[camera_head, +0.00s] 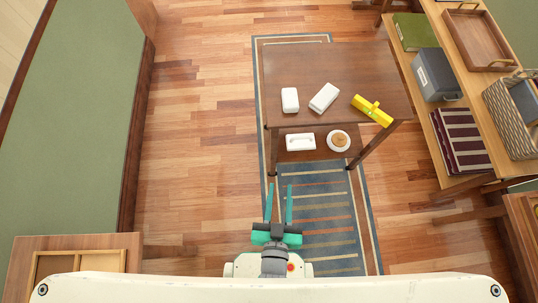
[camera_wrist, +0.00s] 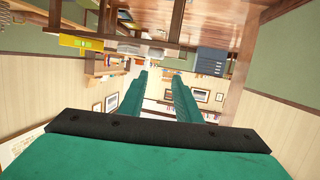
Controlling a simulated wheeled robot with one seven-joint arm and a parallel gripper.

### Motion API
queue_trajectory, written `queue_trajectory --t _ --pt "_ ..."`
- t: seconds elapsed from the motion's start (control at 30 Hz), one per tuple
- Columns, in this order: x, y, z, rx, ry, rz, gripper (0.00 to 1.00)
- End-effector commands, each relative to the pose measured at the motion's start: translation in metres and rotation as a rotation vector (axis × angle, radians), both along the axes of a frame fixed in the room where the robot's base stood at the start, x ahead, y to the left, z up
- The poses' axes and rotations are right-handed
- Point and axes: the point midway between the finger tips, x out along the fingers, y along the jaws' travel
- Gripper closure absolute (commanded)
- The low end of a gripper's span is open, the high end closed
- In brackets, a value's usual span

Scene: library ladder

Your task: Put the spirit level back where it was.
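The yellow spirit level (camera_head: 372,110) lies at an angle on the right part of the brown table (camera_head: 325,65), near its front right corner. A yellow object that looks like the same level shows at the upper left of the wrist view (camera_wrist: 80,42), which appears upside down. My gripper (camera_head: 279,188) is in front of the table, over the striped rug, apart from the level. Its two green fingers are spread with nothing between them, as the wrist view also shows (camera_wrist: 160,76). The level's former place is not marked in these frames.
Two white boxes (camera_head: 290,100) (camera_head: 324,97) stand on the tabletop. A white handled object (camera_head: 300,142) and a plate (camera_head: 338,141) with something brown are on the lower shelf. A loaded wooden shelf unit (camera_head: 476,113) stands right. Floor (camera_head: 190,150) left of the rug is clear.

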Motion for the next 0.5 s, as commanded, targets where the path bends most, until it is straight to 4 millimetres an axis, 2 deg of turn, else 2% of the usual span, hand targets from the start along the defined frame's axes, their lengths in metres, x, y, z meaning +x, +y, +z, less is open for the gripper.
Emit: queue_trajectory --t 0.03,0.2,0.43,0.47,0.5 --pt "-0.017 0.008 0.005 0.004 0.003 0.022 0.69" --pt "-0.052 0.025 0.028 0.016 -0.016 0.069 0.69" --pt "-0.07 0.032 0.043 0.02 -0.03 0.089 0.69" --pt "-0.07 0.032 0.043 0.02 -0.03 0.09 0.74" --pt "-0.071 0.032 0.044 0.02 -0.031 0.09 0.84"
